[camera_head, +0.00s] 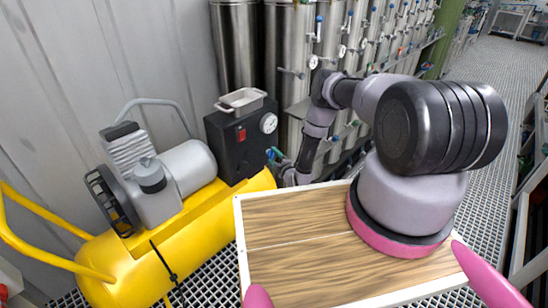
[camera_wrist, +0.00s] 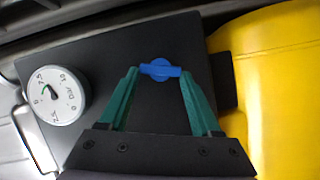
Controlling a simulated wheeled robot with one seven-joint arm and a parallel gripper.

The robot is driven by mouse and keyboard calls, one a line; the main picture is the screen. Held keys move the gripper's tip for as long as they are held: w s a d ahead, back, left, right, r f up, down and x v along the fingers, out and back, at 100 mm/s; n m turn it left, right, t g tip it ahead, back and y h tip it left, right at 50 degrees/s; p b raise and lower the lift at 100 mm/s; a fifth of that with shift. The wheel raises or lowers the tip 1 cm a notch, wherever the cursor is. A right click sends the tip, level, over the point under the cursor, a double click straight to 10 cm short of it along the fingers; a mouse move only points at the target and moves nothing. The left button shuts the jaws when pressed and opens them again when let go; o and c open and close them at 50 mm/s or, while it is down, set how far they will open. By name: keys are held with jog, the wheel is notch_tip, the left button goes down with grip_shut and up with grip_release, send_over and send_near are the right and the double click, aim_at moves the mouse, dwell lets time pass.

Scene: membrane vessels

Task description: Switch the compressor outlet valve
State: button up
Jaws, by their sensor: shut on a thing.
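The compressor outlet valve has a blue handle (camera_wrist: 160,69) on the black panel in the wrist view. My gripper (camera_wrist: 160,75) has green fingers, one on each side of the blue handle, and is shut on it. The handle lies roughly level across the wrist picture. In the head view the yellow compressor (camera_head: 195,240) stands at the left with its black control box (camera_head: 225,140). My gripper (camera_head: 273,154) is at the right side of that box, small and partly hidden by my wrist, and the valve itself is hard to make out there.
A round pressure gauge (camera_wrist: 55,96) sits left of my fingers on the black panel. Steel membrane vessels (camera_head: 236,45) with several small valves stand behind the compressor. A grey wall is at the left. A grated floor (camera_head: 497,85) lies open at the right.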

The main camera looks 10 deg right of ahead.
jog(key=shift+f+n+t, duration=0.15)
jog(key=shift+n+t, duration=0.15)
jog(key=shift+n, duration=0.4)
jog(key=shift+s, duration=0.1)
jog(key=o, duration=1.4)
jog(key=v, duration=1)
jog(key=shift+s+d+f, duration=0.1)
jog(key=shift+s, duration=0.25)
